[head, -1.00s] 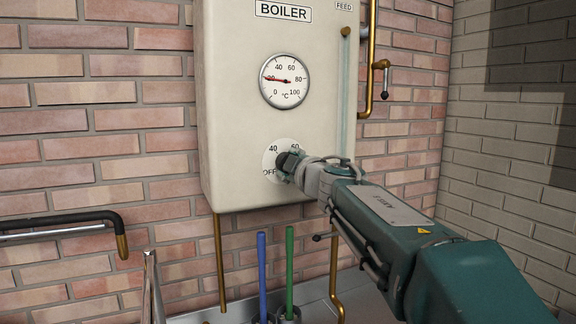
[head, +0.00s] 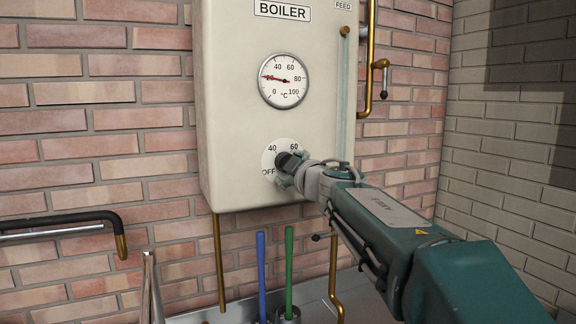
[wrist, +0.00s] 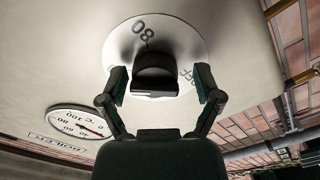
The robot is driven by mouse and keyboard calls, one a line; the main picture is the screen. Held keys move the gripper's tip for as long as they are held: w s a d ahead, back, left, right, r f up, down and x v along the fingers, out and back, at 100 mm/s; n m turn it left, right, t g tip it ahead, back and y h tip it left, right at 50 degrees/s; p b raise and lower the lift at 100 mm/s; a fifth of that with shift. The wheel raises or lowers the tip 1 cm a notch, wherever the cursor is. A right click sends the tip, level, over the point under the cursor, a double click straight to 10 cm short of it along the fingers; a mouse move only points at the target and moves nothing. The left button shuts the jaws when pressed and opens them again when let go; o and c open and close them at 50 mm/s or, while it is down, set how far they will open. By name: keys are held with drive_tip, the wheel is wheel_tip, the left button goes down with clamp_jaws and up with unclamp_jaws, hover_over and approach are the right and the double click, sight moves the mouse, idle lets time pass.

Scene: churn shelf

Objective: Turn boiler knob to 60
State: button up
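The white boiler (head: 235,110) hangs on the brick wall. Its dark knob (wrist: 155,75) sits on a round white dial plate (wrist: 118,45), also visible low on the boiler in the head view (head: 268,152). There the labels 40, 60 and OFF show; 80 shows in the wrist view. My gripper (wrist: 160,88) is open in front of the dial, one finger on each side of the knob, with gaps visible on both sides. In the head view my gripper (head: 290,170) partly covers the knob and dial. The knob's setting cannot be read.
The gauge (head: 283,81) above the dial has a red needle near 20. A brass pipe with a lever (head: 384,90) runs right of the boiler. Below stand a blue rod (head: 262,275) and a green rod (head: 288,270).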

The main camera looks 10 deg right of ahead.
drive_tip(key=shift+s+r, duration=0.1)
drive_tip(key=shift+r, duration=0.15)
drive_tip(key=shift+s, duration=0.1)
drive_tip(key=s+d, duration=0.2)
drive_tip(key=s, duration=0.9)
drive_tip(key=shift+s, duration=0.3)
drive_tip(key=shift+d, duration=0.1)
